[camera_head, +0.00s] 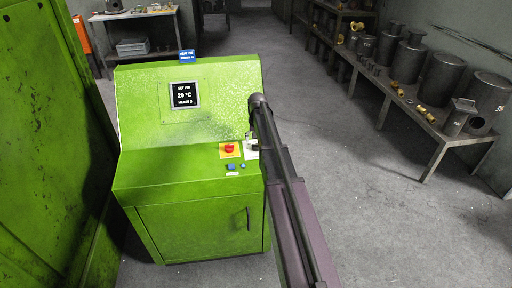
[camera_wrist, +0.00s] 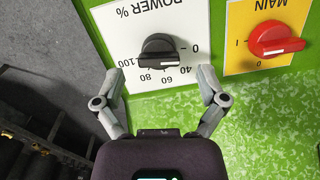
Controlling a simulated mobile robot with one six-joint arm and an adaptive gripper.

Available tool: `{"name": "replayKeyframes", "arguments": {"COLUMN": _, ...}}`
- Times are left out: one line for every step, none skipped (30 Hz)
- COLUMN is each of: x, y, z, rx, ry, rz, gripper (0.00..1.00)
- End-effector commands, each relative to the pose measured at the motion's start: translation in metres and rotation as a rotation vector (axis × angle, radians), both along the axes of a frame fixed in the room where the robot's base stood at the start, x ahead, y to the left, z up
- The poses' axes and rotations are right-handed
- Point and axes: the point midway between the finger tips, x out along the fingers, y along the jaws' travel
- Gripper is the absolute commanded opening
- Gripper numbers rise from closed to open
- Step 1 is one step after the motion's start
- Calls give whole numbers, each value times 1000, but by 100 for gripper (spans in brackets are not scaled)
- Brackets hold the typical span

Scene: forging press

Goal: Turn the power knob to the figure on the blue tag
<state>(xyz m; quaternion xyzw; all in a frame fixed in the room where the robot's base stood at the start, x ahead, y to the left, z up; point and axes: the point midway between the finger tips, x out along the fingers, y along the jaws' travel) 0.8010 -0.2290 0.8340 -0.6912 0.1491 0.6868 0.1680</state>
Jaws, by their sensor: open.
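The black power knob (camera_wrist: 159,50) sits on a white plate (camera_wrist: 115,28) marked POWER %, which appears upside down in the wrist view. Its grip bar lies roughly level in the picture, with the 0 at its right; a small pale mark shows on its lower side. The figures 40, 60, 80 and 100 run below it. My gripper (camera_wrist: 161,85) is open and empty, its fingertips apart on either side just below the knob, not visibly touching it. The blue tag (camera_head: 186,56) stands on the green console's top edge; its small lettering is not clearly readable.
A red MAIN knob (camera_wrist: 274,40) on a yellow plate is right of the power plate. A bench (camera_head: 440,132) with metal parts stands right; floor between is clear.

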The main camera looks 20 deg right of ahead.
Motion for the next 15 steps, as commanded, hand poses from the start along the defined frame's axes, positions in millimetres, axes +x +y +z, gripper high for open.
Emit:
{"name": "replayKeyframes", "arguments": {"x": 0, "y": 0, "z": -6, "rx": 0, "ry": 0, "rz": 0, "gripper": 91}}
{"name": "replayKeyframes", "arguments": {"x": 0, "y": 0, "z": -8, "rx": 0, "ry": 0, "rz": 0, "gripper": 91}}
{"name": "replayKeyframes", "arguments": {"x": 0, "y": 0, "z": -10, "rx": 0, "ry": 0, "rz": 0, "gripper": 91}}
{"name": "replayKeyframes", "arguments": {"x": 0, "y": 0, "z": -11, "rx": 0, "ry": 0, "rz": 0, "gripper": 91}}
{"name": "replayKeyframes", "arguments": {"x": 0, "y": 0, "z": -12, "rx": 0, "ry": 0, "rz": 0, "gripper": 91}}
{"name": "replayKeyframes", "arguments": {"x": 0, "y": 0, "z": -13, "rx": 0, "ry": 0, "rz": -1, "gripper": 91}}
{"name": "replayKeyframes", "arguments": {"x": 0, "y": -1, "z": -14, "rx": 0, "ry": 0, "rz": -1, "gripper": 91}}
{"name": "replayKeyframes", "arguments": {"x": 0, "y": -1, "z": -14, "rx": 0, "ry": 0, "rz": -1, "gripper": 91}}
{"name": "replayKeyframes", "arguments": {"x": 0, "y": -1, "z": -15, "rx": 0, "ry": 0, "rz": -1, "gripper": 91}}
{"name": "replayKeyframes", "arguments": {"x": 0, "y": -1, "z": -15, "rx": 0, "ry": 0, "rz": -1, "gripper": 91}}
{"name": "replayKeyframes", "arguments": {"x": 0, "y": -1, "z": -15, "rx": 0, "ry": 0, "rz": -1, "gripper": 91}}
{"name": "replayKeyframes", "arguments": {"x": 0, "y": -1, "z": -15, "rx": 0, "ry": 0, "rz": -1, "gripper": 91}}
{"name": "replayKeyframes", "arguments": {"x": 0, "y": -1, "z": -15, "rx": 0, "ry": 0, "rz": -1, "gripper": 91}}
{"name": "replayKeyframes", "arguments": {"x": 0, "y": -1, "z": -15, "rx": 0, "ry": 0, "rz": -1, "gripper": 91}}
{"name": "replayKeyframes", "arguments": {"x": 0, "y": -1, "z": -15, "rx": 0, "ry": 0, "rz": -1, "gripper": 91}}
